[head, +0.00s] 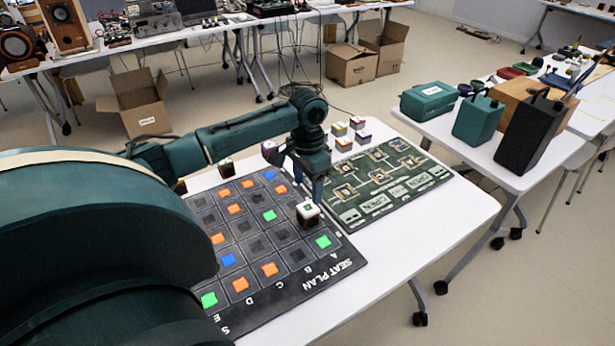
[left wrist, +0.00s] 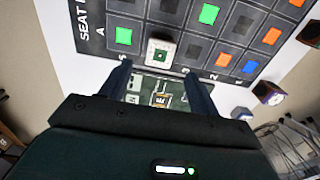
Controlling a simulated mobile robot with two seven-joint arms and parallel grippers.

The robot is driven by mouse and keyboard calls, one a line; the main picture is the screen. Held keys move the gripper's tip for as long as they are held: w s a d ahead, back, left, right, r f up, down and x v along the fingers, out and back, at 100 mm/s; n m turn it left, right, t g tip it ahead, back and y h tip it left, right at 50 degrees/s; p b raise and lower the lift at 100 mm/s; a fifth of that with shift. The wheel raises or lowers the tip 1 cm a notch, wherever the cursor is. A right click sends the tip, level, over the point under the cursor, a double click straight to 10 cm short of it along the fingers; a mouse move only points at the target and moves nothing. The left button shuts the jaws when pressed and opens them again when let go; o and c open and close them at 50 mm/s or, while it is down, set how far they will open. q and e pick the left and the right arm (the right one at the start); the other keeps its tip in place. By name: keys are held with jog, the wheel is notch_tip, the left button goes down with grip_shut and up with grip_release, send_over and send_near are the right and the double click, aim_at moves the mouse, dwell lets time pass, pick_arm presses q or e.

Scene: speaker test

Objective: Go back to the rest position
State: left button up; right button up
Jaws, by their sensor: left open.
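My left gripper (head: 318,192) is above the white table (head: 440,215), pointing down near the edge between two boards. It is open, and its two fingers also show apart in the left wrist view (left wrist: 158,85), with nothing held between them. A white-topped block with a dark green mark (head: 308,211) stands on the black seat plan board (head: 318,282), close to the gripper. The same block (left wrist: 160,52) shows just beyond the fingertips in the left wrist view. My right gripper is not in view.
A green board with printed lines (head: 400,200) lies right of the seat plan. Several small blocks (head: 340,129) stand behind it. Another table (head: 490,160) on the right carries a teal case (head: 428,102) and a dark box (head: 530,130). The white table's right end is clear.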

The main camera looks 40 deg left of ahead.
pick_arm(q)
jog(key=shift+r, duration=1)
